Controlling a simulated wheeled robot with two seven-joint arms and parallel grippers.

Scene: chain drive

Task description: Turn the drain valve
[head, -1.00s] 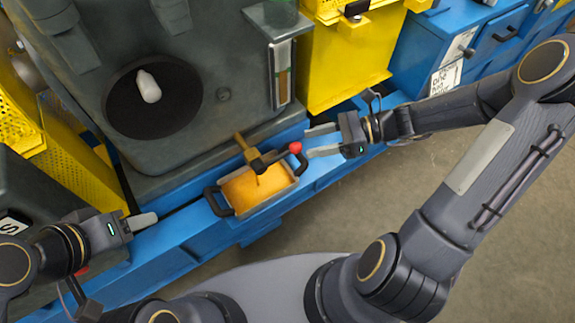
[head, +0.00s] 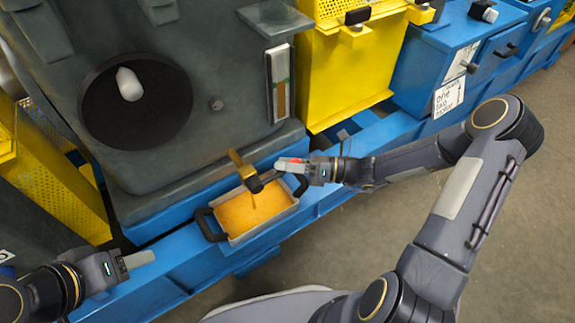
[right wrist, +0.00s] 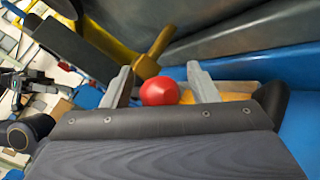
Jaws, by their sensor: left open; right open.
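The drain valve has a brass pipe (head: 240,166) with a dark body (head: 254,184), low on the front of the grey-green housing. Its lever runs to the right and ends in a red knob (head: 296,161), which also shows in the right wrist view (right wrist: 159,91). My right gripper (head: 288,163) is open, with one finger on each side of the red knob. In the right wrist view gaps show between the knob and both fingers (right wrist: 161,86). My left gripper (head: 140,260) is open and empty at the lower left, away from the valve.
A tray (head: 233,241) of orange liquid with black handles sits below the valve. The grey-green housing (head: 180,170) stands behind, with a sight gauge (head: 278,85). A yellow cabinet (head: 345,75) and blue box (head: 425,65) stand to the right. The floor at lower right is clear.

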